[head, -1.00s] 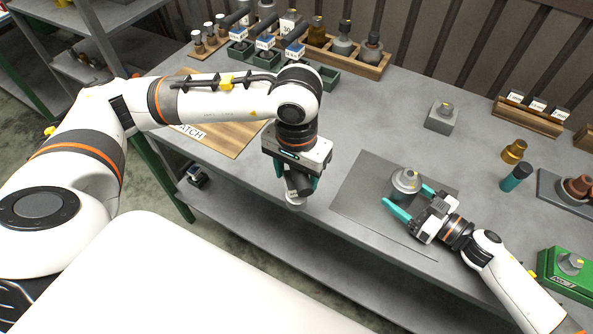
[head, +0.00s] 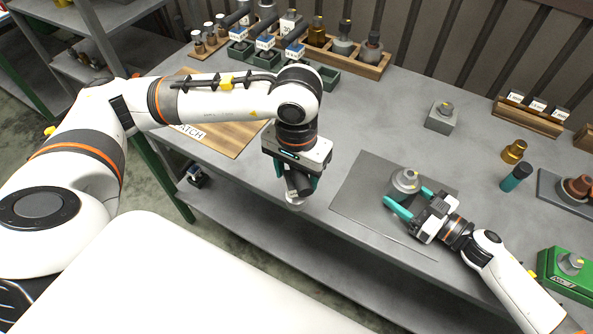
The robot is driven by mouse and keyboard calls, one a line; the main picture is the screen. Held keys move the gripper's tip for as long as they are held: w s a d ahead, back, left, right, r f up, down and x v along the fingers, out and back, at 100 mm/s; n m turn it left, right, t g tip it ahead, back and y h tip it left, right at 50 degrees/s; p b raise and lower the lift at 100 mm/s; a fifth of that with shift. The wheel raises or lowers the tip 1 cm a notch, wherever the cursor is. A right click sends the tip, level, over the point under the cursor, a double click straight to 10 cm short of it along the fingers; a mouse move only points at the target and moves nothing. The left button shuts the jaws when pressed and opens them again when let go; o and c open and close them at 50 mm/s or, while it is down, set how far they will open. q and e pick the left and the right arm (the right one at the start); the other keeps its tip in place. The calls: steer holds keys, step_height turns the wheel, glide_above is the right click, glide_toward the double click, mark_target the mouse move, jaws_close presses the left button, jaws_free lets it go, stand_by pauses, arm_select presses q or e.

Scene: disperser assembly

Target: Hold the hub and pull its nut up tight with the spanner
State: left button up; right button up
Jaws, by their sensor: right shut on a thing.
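The hub (head: 404,183) is a grey, stepped round part standing upright on the dark mat (head: 362,190). A small nut with a yellow mark (head: 407,173) sits on its top. My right gripper (head: 409,197) has teal fingers and is shut on the hub from the lower right. My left gripper (head: 296,178) points down near the table's front edge, left of the mat. Between its fingers is a dark grey tool with a pale round end (head: 295,201), seemingly the spanner. It is apart from the hub, and its shape is partly hidden by the gripper.
A grey block with a nut (head: 441,117) stands behind the mat. A brass part (head: 514,151) and a teal-and-black cylinder (head: 516,177) stand to the right. A green box (head: 567,272) is at front right. Racks of parts (head: 345,55) line the back. The table centre is clear.

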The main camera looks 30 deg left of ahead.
arm_select(q)
steer(key=w+d+r+n, duration=0.4)
steer(key=w+d+n, duration=0.3)
steer(key=d+n, duration=0.1)
steer(key=w+d+r+n, duration=0.4)
steer(key=w+d+n, duration=0.3)
steer(key=d, duration=0.4)
steer(key=shift+n, duration=0.5)
stand_by(0.5)
steer(key=shift+r, duration=0.1)
steer(key=shift+f, duration=0.4)
stand_by(0.8)
steer(key=shift+f, duration=0.35)
steer(key=shift+f, duration=0.35)
